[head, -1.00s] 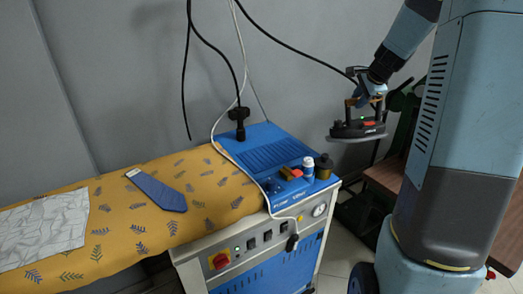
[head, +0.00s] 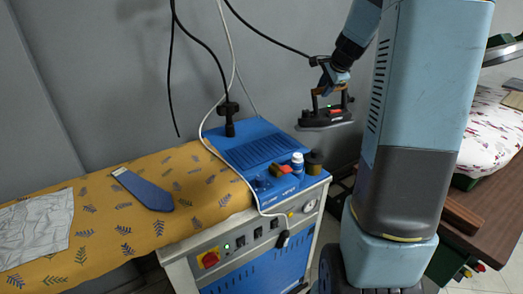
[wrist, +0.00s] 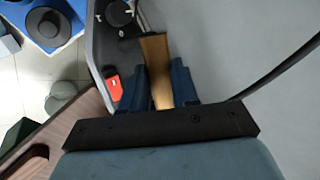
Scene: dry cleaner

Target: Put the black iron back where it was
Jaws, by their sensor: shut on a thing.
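The black iron (head: 326,115) hangs in the air with its sole facing down, right of the blue station top and in front of the grey wall. It has a wooden handle, a red part and a small green light. My gripper (head: 330,84) is shut on the handle from above. In the wrist view my gripper (wrist: 158,88) has its dark fingers on both sides of the wooden handle (wrist: 154,50). The iron's dark body (wrist: 100,52) shows beside it, partly cut off by the gripper.
The blue-topped steam station (head: 235,140) carries small bottles and a red-orange item near its front right. A yellow leaf-patterned board (head: 190,205) holds a blue tie (head: 143,189) and white cloth (head: 35,230). A flowered cloth (head: 490,135) covers a press at right. Cables hang by the wall.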

